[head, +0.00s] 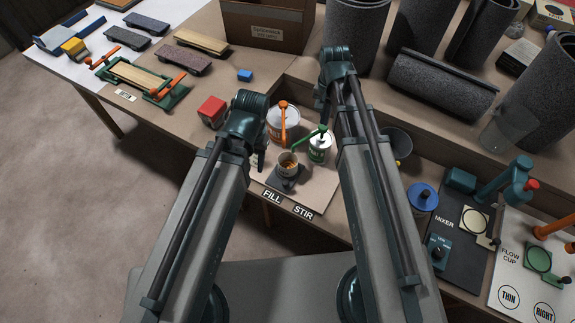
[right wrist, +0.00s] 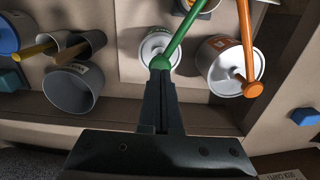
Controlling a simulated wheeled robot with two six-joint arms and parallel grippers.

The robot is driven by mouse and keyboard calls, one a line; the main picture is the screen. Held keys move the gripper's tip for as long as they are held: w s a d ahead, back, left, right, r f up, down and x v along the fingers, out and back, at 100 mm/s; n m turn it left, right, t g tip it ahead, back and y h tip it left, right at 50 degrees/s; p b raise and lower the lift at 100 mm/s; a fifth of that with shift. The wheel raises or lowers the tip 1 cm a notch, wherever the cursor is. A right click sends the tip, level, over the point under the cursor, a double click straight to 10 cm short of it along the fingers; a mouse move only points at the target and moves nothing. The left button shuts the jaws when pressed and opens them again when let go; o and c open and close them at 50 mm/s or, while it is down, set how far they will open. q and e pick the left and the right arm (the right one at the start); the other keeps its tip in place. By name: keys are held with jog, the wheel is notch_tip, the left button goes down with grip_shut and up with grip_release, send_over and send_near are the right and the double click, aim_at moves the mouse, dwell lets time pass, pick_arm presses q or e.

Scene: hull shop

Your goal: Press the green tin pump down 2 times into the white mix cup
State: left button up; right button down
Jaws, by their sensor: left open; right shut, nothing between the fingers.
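The green tin (head: 319,150) is a small white-and-green can with a green pump (head: 306,139), whose spout reaches left over the mix cup (head: 288,160). The cup stands on a dark pad and shows orange-brown inside. In the right wrist view, my right gripper (right wrist: 160,78) is shut and empty, its tips at the pump's green knob (right wrist: 160,63); whether they touch it I cannot tell. The green tin's pale lid (right wrist: 155,44) shows behind. My left gripper (head: 257,160) is open, left of the cup, its fingers partly hidden.
A larger tin with an orange pump (head: 283,118) stands close behind the cup, and also shows in the right wrist view (right wrist: 225,60). A red block (head: 212,111) lies to the left. Grey pots (right wrist: 72,86) stand on the other side of the green tin.

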jog(key=shift+f, duration=0.1)
dwell(0.3)
jog(key=shift+f+b, duration=1.35)
jog(key=shift+b, duration=0.2)
jog(key=shift+r, duration=0.15)
jog(key=shift+r+p, duration=1.35)
jog(key=shift+p, duration=0.2)
notch_tip(320, 180, up, 6)
jog(key=p, duration=0.6)
